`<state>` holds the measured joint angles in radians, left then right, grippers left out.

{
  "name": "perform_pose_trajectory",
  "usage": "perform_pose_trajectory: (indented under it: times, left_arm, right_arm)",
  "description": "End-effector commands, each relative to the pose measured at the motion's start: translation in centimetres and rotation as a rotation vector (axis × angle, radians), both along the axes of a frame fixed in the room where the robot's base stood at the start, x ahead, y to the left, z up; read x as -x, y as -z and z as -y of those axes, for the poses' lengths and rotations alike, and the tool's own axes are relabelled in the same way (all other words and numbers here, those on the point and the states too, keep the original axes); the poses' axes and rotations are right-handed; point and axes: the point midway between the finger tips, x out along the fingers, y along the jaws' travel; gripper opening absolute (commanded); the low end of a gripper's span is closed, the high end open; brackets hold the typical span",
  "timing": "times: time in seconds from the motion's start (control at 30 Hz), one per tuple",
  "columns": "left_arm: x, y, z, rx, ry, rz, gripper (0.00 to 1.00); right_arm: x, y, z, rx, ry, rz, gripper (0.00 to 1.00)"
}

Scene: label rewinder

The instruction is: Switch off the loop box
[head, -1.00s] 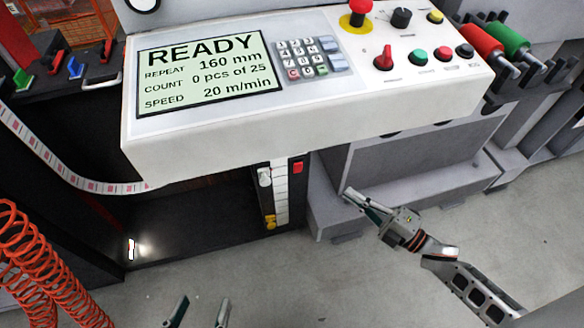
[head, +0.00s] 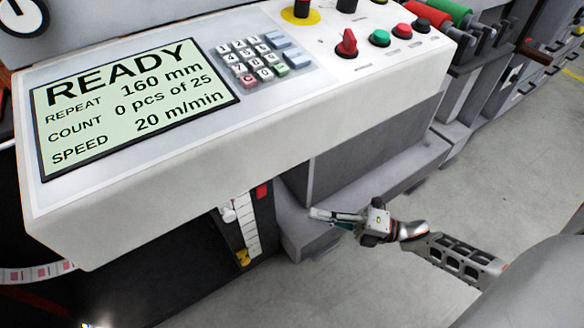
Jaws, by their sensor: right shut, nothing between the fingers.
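Under the white control panel (head: 190,150) there is a dark recess with a narrow upright strip (head: 246,226). The strip carries a red block (head: 262,191) at its upper right, a white knob (head: 228,214) at its upper left and a yellow part (head: 243,257) at its foot. No label I can read names the loop box. My right gripper (head: 314,214) is shut and empty. It points left, a short way right of the strip and apart from it in the picture. My left gripper is out of view.
The panel's screen (head: 135,105) reads READY, with a keypad (head: 252,62) beside it. A red selector (head: 347,43), a green button (head: 379,38) and a red button (head: 402,31) sit to the right. The panel overhangs the strip. Grey floor (head: 500,190) is clear at right.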

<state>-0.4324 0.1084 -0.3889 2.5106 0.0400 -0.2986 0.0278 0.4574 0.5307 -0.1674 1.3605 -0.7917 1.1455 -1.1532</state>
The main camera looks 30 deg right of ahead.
Motion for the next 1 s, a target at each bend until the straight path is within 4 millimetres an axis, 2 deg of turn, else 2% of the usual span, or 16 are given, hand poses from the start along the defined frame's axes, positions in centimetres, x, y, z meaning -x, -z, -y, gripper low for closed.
perform_pose_trajectory:
  times: [0.53,0.73,1.0]
  left_arm:
    - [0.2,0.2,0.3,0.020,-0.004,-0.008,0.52]
    - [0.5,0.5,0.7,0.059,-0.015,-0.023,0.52]
    - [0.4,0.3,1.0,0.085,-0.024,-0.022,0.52]
  right_arm:
    - [-6.6,-1.1,-7.2,-0.002,0.000,0.002,0.00]
    - [-9.2,-1.3,-7.1,-0.001,0.000,-0.002,0.00]
    - [-10.4,-1.7,-7.1,-0.001,0.000,-0.001,0.00]
